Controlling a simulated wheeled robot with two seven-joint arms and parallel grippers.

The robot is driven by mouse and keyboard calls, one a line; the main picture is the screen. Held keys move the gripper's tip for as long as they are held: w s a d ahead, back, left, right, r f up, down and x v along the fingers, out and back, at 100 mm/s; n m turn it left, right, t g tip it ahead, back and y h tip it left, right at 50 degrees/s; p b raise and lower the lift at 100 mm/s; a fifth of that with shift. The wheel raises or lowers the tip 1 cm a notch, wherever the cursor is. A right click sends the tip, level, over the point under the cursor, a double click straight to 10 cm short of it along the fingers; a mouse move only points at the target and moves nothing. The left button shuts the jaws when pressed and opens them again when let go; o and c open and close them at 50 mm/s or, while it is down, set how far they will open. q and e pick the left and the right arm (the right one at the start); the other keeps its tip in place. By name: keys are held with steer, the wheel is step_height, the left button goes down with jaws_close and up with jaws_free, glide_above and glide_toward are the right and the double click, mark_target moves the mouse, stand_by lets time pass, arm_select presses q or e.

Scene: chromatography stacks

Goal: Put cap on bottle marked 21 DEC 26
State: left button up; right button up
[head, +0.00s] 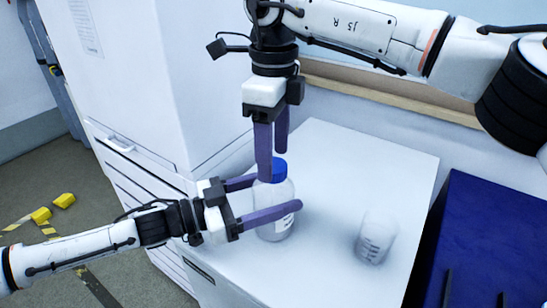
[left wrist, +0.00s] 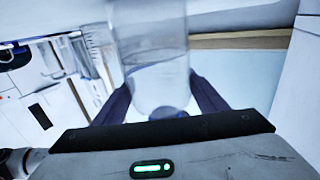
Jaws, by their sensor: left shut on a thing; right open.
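A clear bottle (head: 272,198) stands upright on the white bench top, with a blue cap (head: 281,172) at its mouth. Its label has dark marks too small to read. My left gripper (head: 272,208) is shut on the bottle's body, one finger on each side. In the left wrist view the bottle (left wrist: 152,60) sits between the fingers, with a bluish round part at its lower end. My right gripper (head: 272,167) points down from above, open, its fingertips at the cap. One finger partly hides the cap; I cannot tell whether they touch or whether the cap is fully seated.
A clear beaker (head: 377,238) with dark marks stands to the right on the white bench top (head: 335,165). A dark blue surface (head: 495,225) lies further right. A tall white cabinet (head: 150,70) rises at the left. The bench between bottle and beaker is clear.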

step_height(320, 180, up, 3)
steer(key=shift+f, duration=0.2)
steer(key=shift+r+n, duration=0.8)
steer(key=shift+r, duration=0.95)
steer(key=shift+c, duration=0.4)
steer(key=shift+f, duration=4.05)
steer(key=c, duration=1.1)
steer(key=o, duration=1.3)
steer(key=shift+c, duration=0.2)
steer(key=shift+r, duration=0.15)
